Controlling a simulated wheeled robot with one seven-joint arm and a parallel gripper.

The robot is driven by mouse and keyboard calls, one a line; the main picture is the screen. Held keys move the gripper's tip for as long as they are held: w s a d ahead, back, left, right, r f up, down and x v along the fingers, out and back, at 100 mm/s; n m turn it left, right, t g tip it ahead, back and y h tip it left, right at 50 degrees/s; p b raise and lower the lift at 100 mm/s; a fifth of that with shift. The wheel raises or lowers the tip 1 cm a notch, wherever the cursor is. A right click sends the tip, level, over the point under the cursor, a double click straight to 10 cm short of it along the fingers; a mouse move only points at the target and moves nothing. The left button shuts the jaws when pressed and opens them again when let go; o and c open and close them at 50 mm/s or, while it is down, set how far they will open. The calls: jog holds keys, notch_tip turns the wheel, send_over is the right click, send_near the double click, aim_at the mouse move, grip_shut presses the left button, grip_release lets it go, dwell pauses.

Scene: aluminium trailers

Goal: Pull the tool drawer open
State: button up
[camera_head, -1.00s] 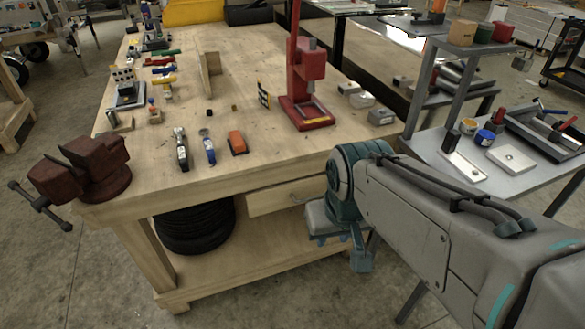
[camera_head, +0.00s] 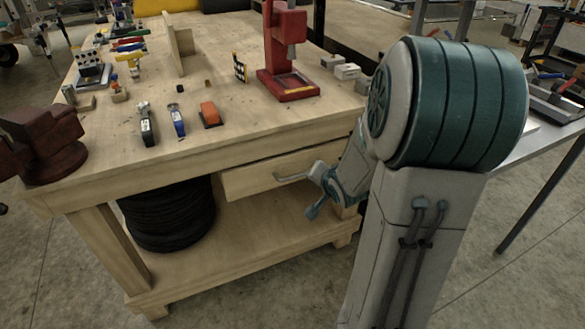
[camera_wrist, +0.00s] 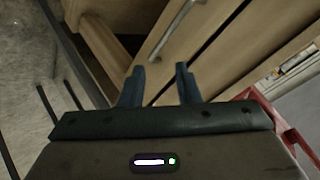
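The wooden tool drawer (camera_head: 252,181) sits under the workbench top, and its front looks shut or nearly so. Its metal bar handle (camera_head: 290,177) faces me. My gripper (camera_head: 314,190) is beside the right end of the handle in the head view. In the wrist view my gripper (camera_wrist: 160,72) is open, with two blue fingers spread and nothing between them. The fingers look apart from the handle.
The workbench (camera_head: 215,135) carries a red press (camera_head: 285,55), hand tools and a dark red vise (camera_head: 45,140) at its left corner. Black tyres (camera_head: 168,215) lie on its lower shelf. A grey table (camera_head: 535,150) stands at right. The floor in front is clear.

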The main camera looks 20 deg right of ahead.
jog(key=w+d+f+m+t+y+b, duration=0.1)
jog(key=d+f+m+t+y+b, duration=0.1)
jog(key=d+f+m+t+b, duration=0.5)
jog(key=shift+g, duration=0.7)
jog(key=a+x, duration=0.1)
jog(key=x, duration=0.3)
jog(key=b+x, duration=0.1)
jog(key=x, duration=0.4)
jog(key=a+b+x, duration=0.1)
jog(key=x, duration=0.4)
jog(key=shift+a+f, duration=0.1)
jog(key=shift+a, duration=0.2)
grip_shut()
